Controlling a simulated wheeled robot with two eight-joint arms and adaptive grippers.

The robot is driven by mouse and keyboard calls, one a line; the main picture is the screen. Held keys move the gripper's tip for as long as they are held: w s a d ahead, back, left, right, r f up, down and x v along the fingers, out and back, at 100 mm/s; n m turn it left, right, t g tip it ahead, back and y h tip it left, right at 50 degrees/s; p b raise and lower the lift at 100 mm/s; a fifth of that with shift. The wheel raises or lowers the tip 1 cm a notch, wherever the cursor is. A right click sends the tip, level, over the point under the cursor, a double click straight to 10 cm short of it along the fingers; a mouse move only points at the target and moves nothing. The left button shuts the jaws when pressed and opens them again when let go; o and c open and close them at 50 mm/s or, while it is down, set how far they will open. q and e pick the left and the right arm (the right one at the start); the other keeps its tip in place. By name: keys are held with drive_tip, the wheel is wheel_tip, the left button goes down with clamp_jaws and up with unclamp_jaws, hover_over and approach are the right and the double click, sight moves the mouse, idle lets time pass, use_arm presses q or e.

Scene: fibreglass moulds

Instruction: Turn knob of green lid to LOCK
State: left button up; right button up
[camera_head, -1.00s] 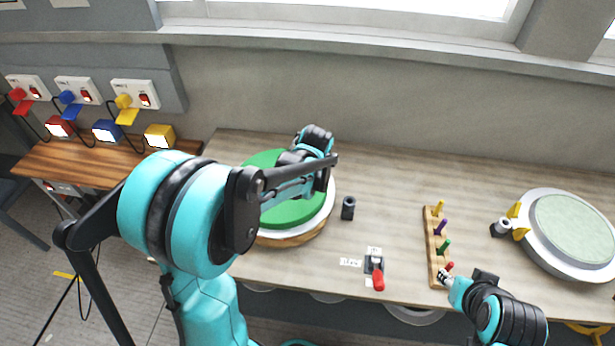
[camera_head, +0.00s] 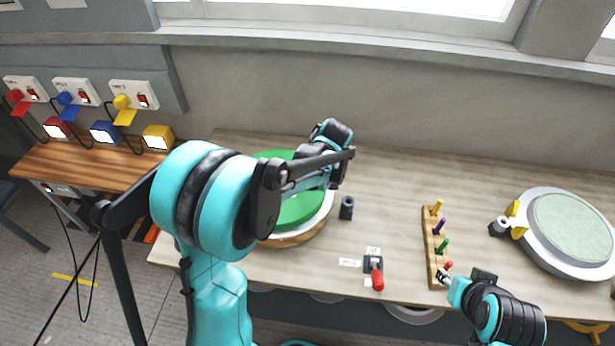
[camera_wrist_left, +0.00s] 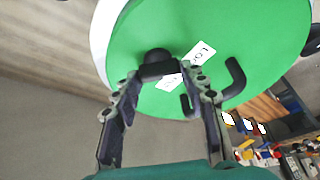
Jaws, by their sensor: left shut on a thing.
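The green lid (camera_head: 302,210) sits on a round white-rimmed mould on the bench, partly hidden by my left arm. In the left wrist view the lid (camera_wrist_left: 235,30) fills the top, with a black knob (camera_wrist_left: 155,62), white labels, one appearing to read LOCK (camera_wrist_left: 200,53), and a black hooked handle (camera_wrist_left: 235,78). My left gripper (camera_wrist_left: 165,80) has its fingers on either side of the knob and is shut on it. In the head view its fingers are hidden. My right gripper (camera_head: 446,277) is beside the peg rack; its jaw opening is too small to tell.
A wooden rack (camera_head: 431,250) holds coloured pegs. A red-handled switch (camera_head: 376,272) and a dark cylinder (camera_head: 347,208) stand on the bench. A second round mould (camera_head: 568,232) is at the right. Lamps and sockets are at the left.

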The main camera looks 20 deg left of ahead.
use_arm(q)
drive_tip(key=o, duration=1.2)
drive_tip(key=shift+c, duration=0.2)
drive_tip(key=v, duration=1.2)
